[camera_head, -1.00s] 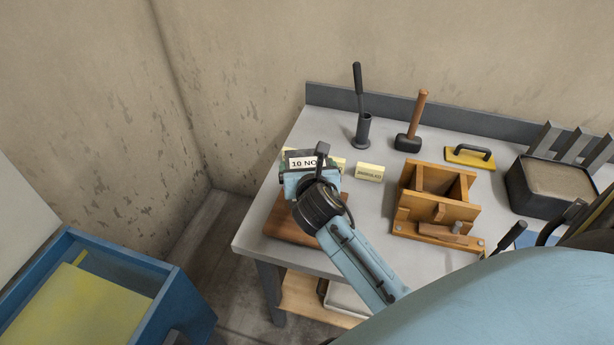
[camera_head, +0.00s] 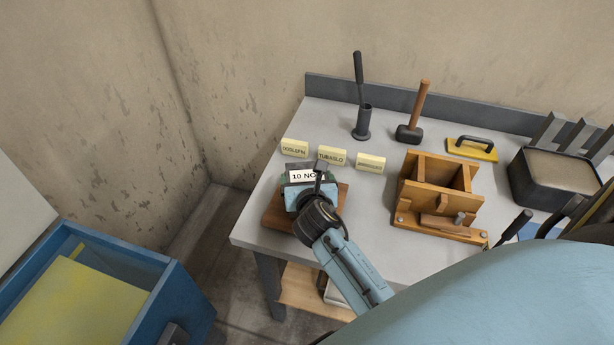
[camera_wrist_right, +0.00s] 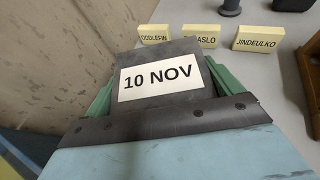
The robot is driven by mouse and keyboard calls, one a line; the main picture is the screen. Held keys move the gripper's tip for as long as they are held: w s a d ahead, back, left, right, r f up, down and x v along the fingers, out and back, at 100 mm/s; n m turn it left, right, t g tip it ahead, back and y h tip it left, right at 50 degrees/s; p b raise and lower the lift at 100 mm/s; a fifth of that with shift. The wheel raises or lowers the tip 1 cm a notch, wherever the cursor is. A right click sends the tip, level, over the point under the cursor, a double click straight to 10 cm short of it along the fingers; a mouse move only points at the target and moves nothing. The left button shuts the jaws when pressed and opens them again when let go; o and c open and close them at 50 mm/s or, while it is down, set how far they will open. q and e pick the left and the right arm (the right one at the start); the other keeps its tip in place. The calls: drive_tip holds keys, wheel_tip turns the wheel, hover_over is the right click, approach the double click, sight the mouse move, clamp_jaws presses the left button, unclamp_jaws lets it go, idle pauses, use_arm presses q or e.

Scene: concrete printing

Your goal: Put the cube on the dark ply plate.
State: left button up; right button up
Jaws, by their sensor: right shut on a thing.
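The cube (camera_head: 300,176) is dark grey with a white "10 NOV" label. It also shows in the right wrist view (camera_wrist_right: 150,59), with the label facing the camera. My right gripper (camera_head: 303,182) is shut on the cube, with a green pad at each side of it in the wrist view. The brown ply plate (camera_head: 276,214) lies on the table's left front part, below the cube and gripper and partly covered by them. I cannot tell whether the cube touches the plate. My left gripper is not in view.
Yellow name blocks (camera_head: 331,155) stand just behind the cube on the grey table (camera_head: 385,225). A wooden mould (camera_head: 440,195) is to the right. A mallet (camera_head: 412,130), a yellow float (camera_head: 472,149) and a sand-filled tray (camera_head: 555,180) are farther back and right.

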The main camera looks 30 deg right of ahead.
drive_tip(key=shift+w+r, duration=0.2)
drive_tip(key=shift+r, duration=0.2)
drive_tip(key=o, duration=1.8)
drive_tip(key=shift+s+f, duration=0.25)
drive_tip(key=shift+f, duration=0.15)
drive_tip(key=shift+c, duration=0.2)
drive_tip(key=shift+r, duration=0.15)
drive_tip(key=p+v, duration=0.1)
drive_tip(key=v, duration=1.1)
